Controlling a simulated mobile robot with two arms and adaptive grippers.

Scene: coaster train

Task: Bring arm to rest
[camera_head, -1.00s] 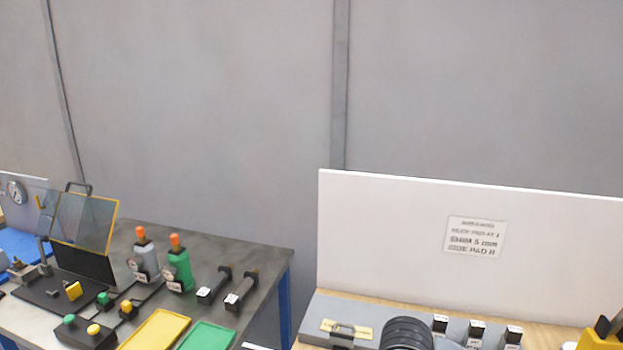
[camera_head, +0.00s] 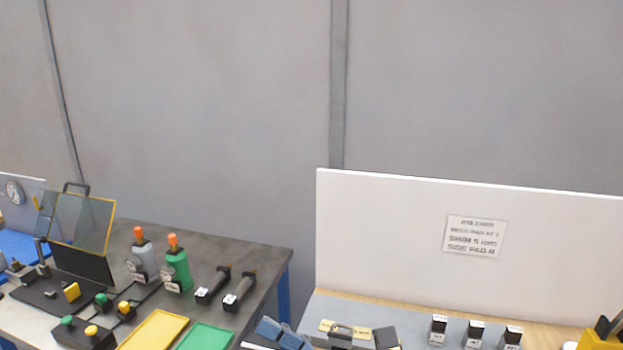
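Neither of my grippers is clearly in view. No arm can be made out in the head view, so how the grippers stand is hidden below or outside the picture. A dark block (camera_head: 386,338) lies beside a yellow plate with a dark handle-like part (camera_head: 341,332).
A white back panel (camera_head: 400,240) with a printed sign (camera_head: 475,236) stands behind the right bench, which holds several dark-topped blocks (camera_head: 474,333). The left bench (camera_head: 222,246) carries bottles (camera_head: 177,268), a yellow tray (camera_head: 154,331), a green tray (camera_head: 206,337) and a hinged guard (camera_head: 80,222).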

